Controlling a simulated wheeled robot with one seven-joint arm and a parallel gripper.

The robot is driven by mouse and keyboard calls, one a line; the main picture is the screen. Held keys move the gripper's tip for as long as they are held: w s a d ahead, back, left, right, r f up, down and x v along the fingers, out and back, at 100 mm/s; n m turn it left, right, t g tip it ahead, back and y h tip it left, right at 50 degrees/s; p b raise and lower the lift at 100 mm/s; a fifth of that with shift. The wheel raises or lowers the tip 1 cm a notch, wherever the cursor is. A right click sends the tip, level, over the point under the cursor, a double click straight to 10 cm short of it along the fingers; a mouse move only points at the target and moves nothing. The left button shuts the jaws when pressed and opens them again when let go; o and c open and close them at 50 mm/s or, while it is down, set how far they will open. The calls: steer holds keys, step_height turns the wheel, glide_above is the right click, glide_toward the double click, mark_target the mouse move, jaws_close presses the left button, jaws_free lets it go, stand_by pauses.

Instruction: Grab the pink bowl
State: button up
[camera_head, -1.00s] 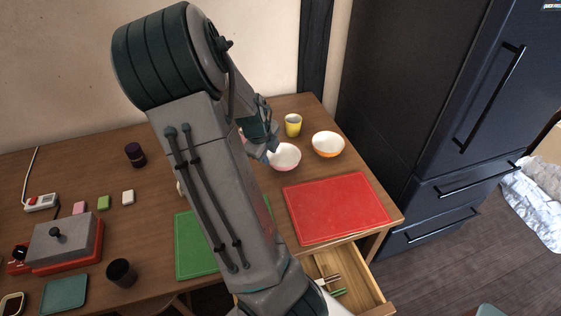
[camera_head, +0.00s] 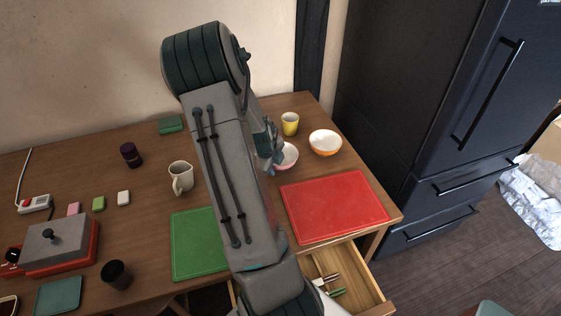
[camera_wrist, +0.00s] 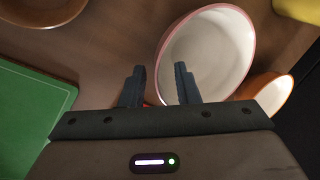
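The pink bowl (camera_head: 288,154), white inside with a pink rim, stands on the wooden table. In the head view my arm hides its left part. In the wrist view the pink bowl (camera_wrist: 214,48) fills the upper middle and right. My gripper (camera_wrist: 160,74) is open and empty; its left finger shows outside the bowl's left rim and its right finger overlaps the bowl's lower left part. I cannot tell whether either finger touches the bowl or how high they are. In the head view my gripper (camera_head: 272,148) is beside the bowl's left side.
An orange bowl (camera_head: 325,143) and a yellow cup (camera_head: 290,124) stand close to the pink bowl. A red board (camera_head: 335,206) and a green board (camera_head: 198,243) lie nearer. A white mug (camera_head: 181,178) stands left of my arm. An open drawer (camera_head: 370,290) juts out in front.

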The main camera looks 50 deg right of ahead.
steer(key=shift+d+f, duration=0.1)
steer(key=shift+f, duration=0.05)
jaws_close()
